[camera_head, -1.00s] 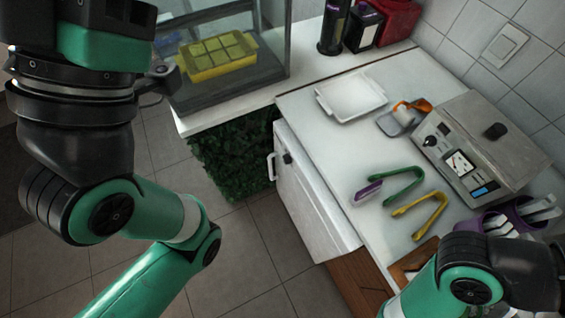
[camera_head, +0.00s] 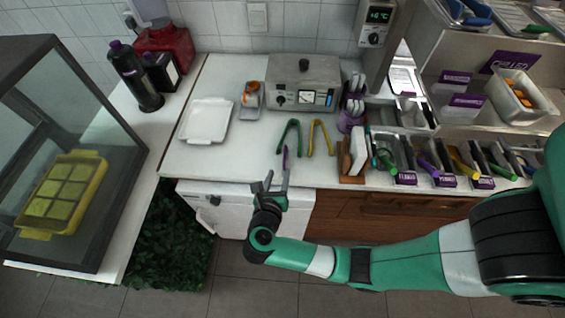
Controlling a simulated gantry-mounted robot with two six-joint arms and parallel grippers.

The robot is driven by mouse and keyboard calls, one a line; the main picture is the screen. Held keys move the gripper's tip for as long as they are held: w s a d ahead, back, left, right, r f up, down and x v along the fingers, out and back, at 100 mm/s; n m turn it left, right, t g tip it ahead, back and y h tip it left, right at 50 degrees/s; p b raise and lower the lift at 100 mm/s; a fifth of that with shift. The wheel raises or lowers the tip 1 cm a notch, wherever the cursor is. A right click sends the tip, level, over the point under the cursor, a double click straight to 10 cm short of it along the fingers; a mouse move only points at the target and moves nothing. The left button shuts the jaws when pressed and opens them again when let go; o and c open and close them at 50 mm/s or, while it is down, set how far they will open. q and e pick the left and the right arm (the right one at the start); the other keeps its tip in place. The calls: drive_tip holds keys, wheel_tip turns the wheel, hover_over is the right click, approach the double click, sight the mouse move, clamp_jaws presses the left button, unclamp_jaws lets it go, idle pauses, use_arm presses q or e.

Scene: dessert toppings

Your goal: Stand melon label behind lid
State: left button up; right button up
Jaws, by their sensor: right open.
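A small purple piece (camera_head: 285,153), which looks like a label, lies near the front edge of the white counter, beside the green tongs. I cannot read it, so I cannot tell if it is the melon label. My right gripper (camera_head: 277,177) is open and empty at the counter's front edge. One fingertip overlaps the purple piece in the picture; I cannot tell if they touch. I cannot make out a lid for certain. My left gripper is out of view.
Green tongs (camera_head: 290,135) and yellow tongs (camera_head: 320,137) lie on the counter. A white tray (camera_head: 207,121) is at left and a grey machine (camera_head: 303,83) behind. Purple-labelled bins (camera_head: 405,179) line the right. A glass case (camera_head: 100,118) stands far left.

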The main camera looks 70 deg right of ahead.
sight(285, 156)
drive_tip(key=x, duration=0.5)
drive_tip(key=shift+b, duration=0.4)
drive_tip(key=b+x, duration=0.1)
drive_tip(key=x, duration=0.4)
drive_tip(key=shift+s+d+r, duration=0.1)
drive_tip(key=shift+s+d, duration=0.1)
drive_tip(key=shift+d, duration=0.05)
drive_tip(key=shift+a, duration=0.1)
clamp_jaws()
